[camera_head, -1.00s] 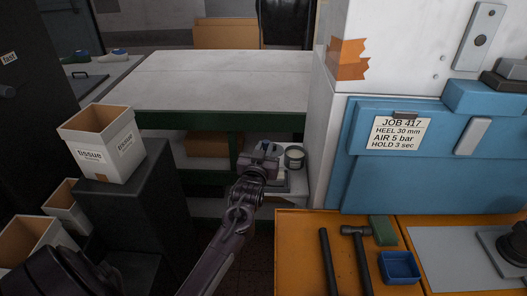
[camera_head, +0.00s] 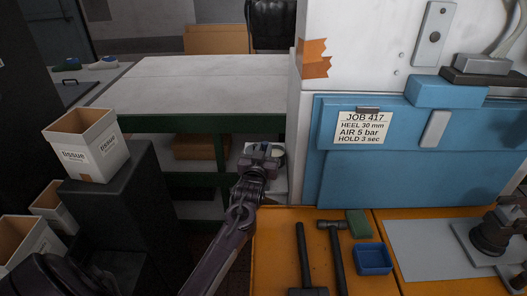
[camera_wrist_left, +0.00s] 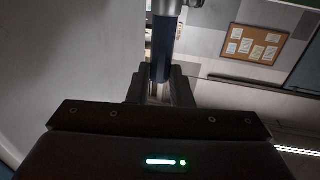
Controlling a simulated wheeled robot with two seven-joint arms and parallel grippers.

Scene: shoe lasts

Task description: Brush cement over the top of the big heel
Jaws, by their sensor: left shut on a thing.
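My left gripper (camera_head: 262,155) is in front of the low shelf beside the blue machine, in the middle of the head view. In the left wrist view it is shut on a brush (camera_wrist_left: 163,45), whose blue handle and metal collar show between the fingers (camera_wrist_left: 162,88). The bristles are out of that view. I cannot make out the big heel for certain. My right gripper is not seen.
An orange bench (camera_head: 276,250) holds hammers (camera_head: 334,250), a green block (camera_head: 358,223), a blue tray (camera_head: 372,259) and a dark fixture (camera_head: 490,238) on a grey plate. The blue machine (camera_head: 410,165) stands behind. A tissue box (camera_head: 88,147) is left. The white table (camera_head: 200,82) is clear.

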